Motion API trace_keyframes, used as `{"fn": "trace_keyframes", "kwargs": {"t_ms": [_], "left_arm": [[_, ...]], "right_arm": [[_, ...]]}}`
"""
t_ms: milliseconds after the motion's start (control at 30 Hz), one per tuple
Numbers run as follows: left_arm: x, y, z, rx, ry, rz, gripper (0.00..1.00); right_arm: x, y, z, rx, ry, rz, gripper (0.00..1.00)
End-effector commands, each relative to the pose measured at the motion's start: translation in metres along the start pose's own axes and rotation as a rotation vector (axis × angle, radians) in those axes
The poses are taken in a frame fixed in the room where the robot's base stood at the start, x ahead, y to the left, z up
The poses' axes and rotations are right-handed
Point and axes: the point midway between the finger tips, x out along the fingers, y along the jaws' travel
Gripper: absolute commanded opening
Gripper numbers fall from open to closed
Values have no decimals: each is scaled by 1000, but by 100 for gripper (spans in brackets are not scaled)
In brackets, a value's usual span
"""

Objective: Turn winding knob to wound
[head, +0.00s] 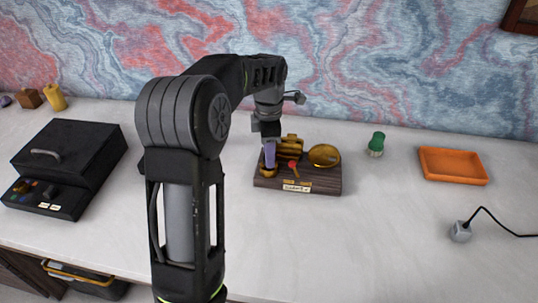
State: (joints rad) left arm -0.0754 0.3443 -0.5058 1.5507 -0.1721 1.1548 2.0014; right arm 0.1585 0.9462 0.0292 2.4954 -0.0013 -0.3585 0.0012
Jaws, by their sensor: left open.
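A dark wooden base (321,182) carries several brass parts, with a round brass dish-like part (324,155) at its right. A small red-tipped part (293,165) stands near its middle, and a pale label (297,188) is on its front. I cannot tell for sure which part is the winding knob. My left gripper (268,150) points down over the left end of the base, beside a purple upright part (270,156). It is open; whether its fingers touch anything is too small to tell. My right gripper does not show.
A black box (70,152) with a handle stands at left. A green-topped item (377,142), an orange tray (453,165) and a grey cube with a black cable (461,232) are at right.

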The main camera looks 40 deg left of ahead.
Motion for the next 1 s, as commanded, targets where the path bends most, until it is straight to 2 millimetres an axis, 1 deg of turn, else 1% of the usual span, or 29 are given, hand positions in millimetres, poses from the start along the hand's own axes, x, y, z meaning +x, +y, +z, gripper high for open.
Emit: {"fn": "trace_keyframes", "kwargs": {"t_ms": [33, 133, 400, 900, 1000], "left_arm": [[6, -1, 0, 0, 1, -3, 41], [11, 0, 0, 0, 0, -1, 41], [12, 0, 0, 0, 0, 0, 41], [12, 0, 0, 0, 0, 0, 0], [12, 0, 0, 0, 0, 0, 0]], "right_arm": [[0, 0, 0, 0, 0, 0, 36], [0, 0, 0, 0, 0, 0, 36], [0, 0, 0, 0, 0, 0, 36], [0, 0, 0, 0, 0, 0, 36], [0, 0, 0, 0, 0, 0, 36]]}}
